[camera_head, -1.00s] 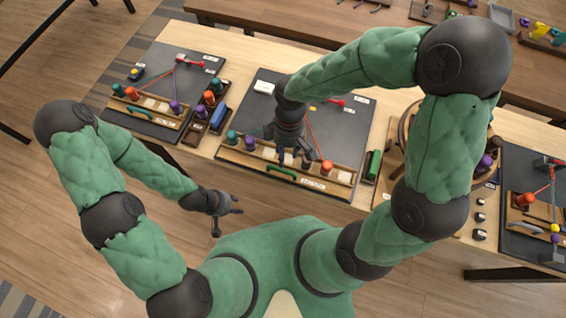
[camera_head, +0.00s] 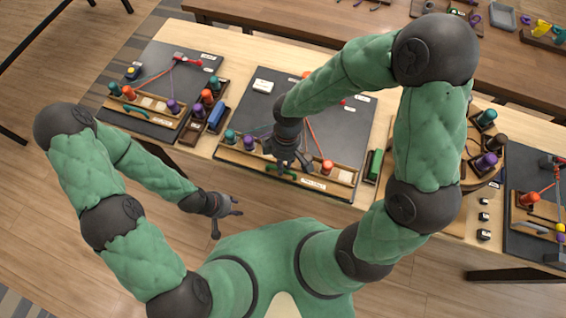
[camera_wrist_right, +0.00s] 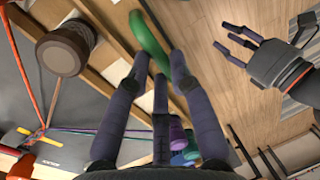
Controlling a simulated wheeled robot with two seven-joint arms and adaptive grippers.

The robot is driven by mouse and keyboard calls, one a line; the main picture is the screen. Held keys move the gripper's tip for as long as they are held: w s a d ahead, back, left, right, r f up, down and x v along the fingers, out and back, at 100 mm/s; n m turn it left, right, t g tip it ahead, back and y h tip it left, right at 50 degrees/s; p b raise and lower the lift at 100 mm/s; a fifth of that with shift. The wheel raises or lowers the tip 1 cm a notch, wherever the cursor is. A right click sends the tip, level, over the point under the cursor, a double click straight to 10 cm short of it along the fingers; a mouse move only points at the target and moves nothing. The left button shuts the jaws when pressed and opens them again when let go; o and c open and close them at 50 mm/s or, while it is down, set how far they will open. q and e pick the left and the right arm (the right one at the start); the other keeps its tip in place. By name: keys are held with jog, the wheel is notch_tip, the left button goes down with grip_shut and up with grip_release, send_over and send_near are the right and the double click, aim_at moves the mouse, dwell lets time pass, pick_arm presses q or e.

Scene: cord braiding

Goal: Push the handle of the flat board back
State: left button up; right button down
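The flat board (camera_head: 348,127) is dark grey and lies on the middle of the table, with a wooden rack along its front edge. Its green curved handle (camera_head: 308,183) is at that front edge, partly hidden by my right gripper (camera_head: 289,165). In the right wrist view the handle (camera_wrist_right: 150,40) lies just beyond my right fingertips, which are spread apart and hold nothing; contact cannot be told. My left gripper (camera_head: 229,213) is open and empty in front of the table, and also shows in the wrist view (camera_wrist_right: 250,50).
The rack holds coloured spools, including an orange one (camera_head: 327,167) with a red cord. A second board (camera_head: 160,75) lies to the left, a round wooden stand (camera_head: 470,165) to the right. A green block (camera_head: 374,165) stands beside the middle board. The floor in front is clear.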

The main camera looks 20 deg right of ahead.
jog(key=shift+w+d+p, duration=0.3)
jog(key=shift+w+d, duration=0.4)
jog(key=shift+w, duration=0.35)
jog(key=shift+w+d+p, duration=0.25)
jog(key=shift+w+d, duration=0.4)
jog(key=shift+w, duration=0.35)
jog(key=c, duration=1.1)
grip_release()
jog(key=shift+w+d, duration=0.1)
jog(key=shift+r, duration=0.1)
notch_tip(320, 180, up, 12)
jog(key=w+d, duration=0.1)
jog(key=w, duration=0.1)
jog(key=shift+d+f, duration=0.15)
jog(key=shift+f, duration=0.05)
jog(key=shift+s, duration=0.1)
